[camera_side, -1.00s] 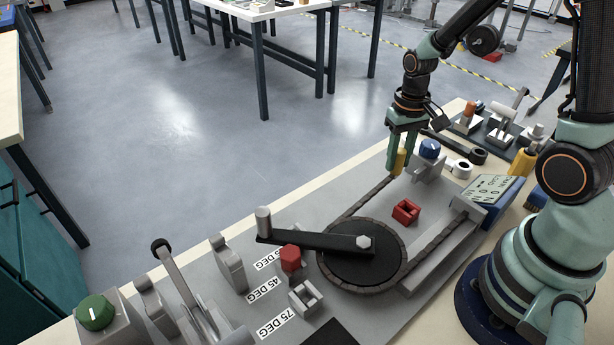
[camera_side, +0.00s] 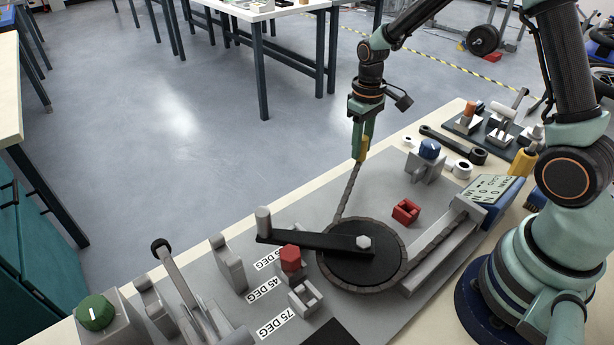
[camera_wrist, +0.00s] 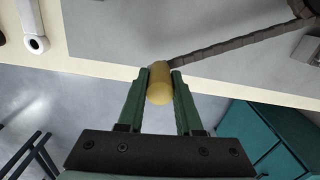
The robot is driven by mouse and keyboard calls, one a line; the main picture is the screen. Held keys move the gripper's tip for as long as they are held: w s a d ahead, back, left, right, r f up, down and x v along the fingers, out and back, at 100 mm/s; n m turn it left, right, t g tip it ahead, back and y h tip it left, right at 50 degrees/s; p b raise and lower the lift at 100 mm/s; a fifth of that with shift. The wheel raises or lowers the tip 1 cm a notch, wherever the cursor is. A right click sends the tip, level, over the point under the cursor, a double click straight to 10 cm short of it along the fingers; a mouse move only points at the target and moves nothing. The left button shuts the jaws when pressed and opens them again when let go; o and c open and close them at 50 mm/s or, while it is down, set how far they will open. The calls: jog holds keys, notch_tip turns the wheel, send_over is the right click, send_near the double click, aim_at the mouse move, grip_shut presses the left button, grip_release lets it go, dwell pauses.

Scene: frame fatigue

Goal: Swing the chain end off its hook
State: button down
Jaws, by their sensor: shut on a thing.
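My gripper (camera_side: 362,150) is shut on a yellow chain end (camera_side: 362,149), a short cylinder. In the wrist view the chain end (camera_wrist: 160,85) sits between the two green fingertips (camera_wrist: 160,78). The dark chain (camera_side: 348,190) runs from it down to the black sprocket wheel (camera_side: 360,252) and wraps around the near side. In the wrist view the chain (camera_wrist: 240,40) runs off to the upper right. The chain end is held above the far edge of the grey plate. I cannot make out the hook; a grey block with a blue knob (camera_side: 429,149) stands to the right, apart from the gripper.
A black crank arm (camera_side: 310,240) with a grey handle lies over the wheel. A small red bracket (camera_side: 406,211) sits on the plate. A red hexagonal peg (camera_side: 290,258), a grey lever (camera_side: 185,285) and a green knob (camera_side: 96,311) stand at the left. The air beyond the far edge is clear.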

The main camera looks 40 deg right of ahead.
jog(key=shift+w+a+r, duration=0.1)
jog(key=shift+w+a, duration=0.05)
jog(key=shift+w, duration=0.15)
jog(key=c, duration=0.6)
grip_release()
jog(key=shift+s, duration=0.1)
notch_tip(320, 180, up, 12)
jog(key=s+a+r+t, duration=0.1)
jog(key=s+r+t, duration=0.1)
jog(key=s, duration=0.2)
jog(key=s+a+r+t, duration=0.1)
jog(key=s+a+r, duration=0.1)
jog(key=s, duration=0.2)
jog(key=s+a+r+m+t, duration=0.1)
jog(key=s+a+r+t, duration=0.1)
jog(key=s, duration=0.3)
jog(key=shift+a+r+t, duration=0.1)
jog(key=shift+r+t, duration=0.05)
jog(key=shift+t, duration=0.15)
